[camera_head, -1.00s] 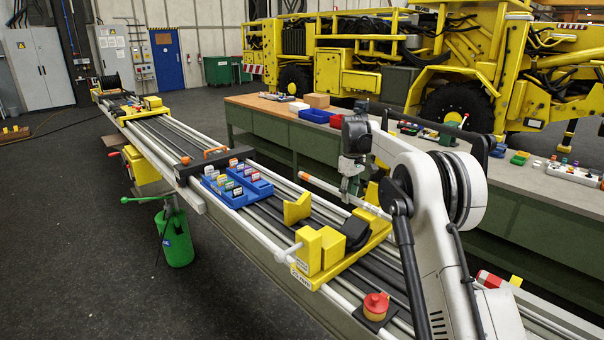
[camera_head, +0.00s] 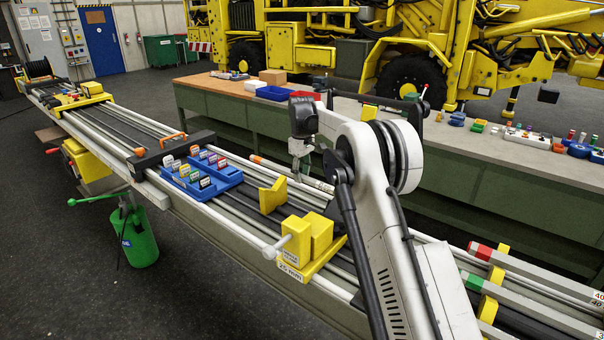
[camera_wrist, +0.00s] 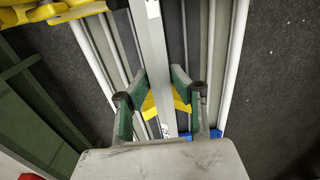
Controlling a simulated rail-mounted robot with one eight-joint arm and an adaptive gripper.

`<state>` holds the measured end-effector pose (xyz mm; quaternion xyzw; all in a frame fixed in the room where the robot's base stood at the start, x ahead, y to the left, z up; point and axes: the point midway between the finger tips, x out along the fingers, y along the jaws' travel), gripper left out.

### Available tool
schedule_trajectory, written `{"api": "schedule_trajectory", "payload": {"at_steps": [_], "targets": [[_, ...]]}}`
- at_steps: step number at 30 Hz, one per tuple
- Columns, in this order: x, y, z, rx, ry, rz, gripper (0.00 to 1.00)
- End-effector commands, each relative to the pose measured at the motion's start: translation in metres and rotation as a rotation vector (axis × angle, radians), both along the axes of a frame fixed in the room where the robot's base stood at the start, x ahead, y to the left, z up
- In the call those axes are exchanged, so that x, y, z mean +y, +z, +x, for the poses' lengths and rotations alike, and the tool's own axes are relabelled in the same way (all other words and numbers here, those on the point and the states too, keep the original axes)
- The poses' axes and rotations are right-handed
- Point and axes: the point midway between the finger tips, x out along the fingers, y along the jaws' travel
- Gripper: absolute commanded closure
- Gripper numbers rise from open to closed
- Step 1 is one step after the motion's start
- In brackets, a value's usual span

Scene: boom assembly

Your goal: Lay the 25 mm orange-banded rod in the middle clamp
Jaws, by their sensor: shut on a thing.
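The orange-banded rod (camera_head: 312,183) is a pale grey bar with an orange end at its left. My gripper (camera_head: 298,176) is shut on it from above, on the far side of the long rail bed. In the wrist view the rod (camera_wrist: 152,45) runs lengthwise between my fingers (camera_wrist: 162,100). A yellow clamp (camera_head: 318,232) labelled 25 mm, with a grey handle, sits on the bed nearer the camera; my arm hides part of it. A yellow V-shaped block (camera_head: 272,195) stands left of it. The height of the rod above the bed is hard to tell.
A blue tray (camera_head: 203,184) with small labelled pieces and a black crossbar with an orange handle (camera_head: 172,139) stand on the bed to the left. Red- and green-ended bars (camera_head: 530,280) lie at right. A green workbench (camera_head: 230,116) runs behind.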

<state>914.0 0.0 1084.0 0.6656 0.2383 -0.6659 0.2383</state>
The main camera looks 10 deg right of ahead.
Motion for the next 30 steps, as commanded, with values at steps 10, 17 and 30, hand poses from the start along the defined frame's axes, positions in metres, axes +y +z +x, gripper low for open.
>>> {"api": "schedule_trajectory", "payload": {"at_steps": [10,17,30], "targets": [[0.0,-0.02,0.0,0.0,0.0,0.0,1.0],[0.0,-0.033,0.0,0.0,0.0,0.0,1.0],[0.0,-0.05,0.0,0.0,0.0,0.0,1.0]]}}
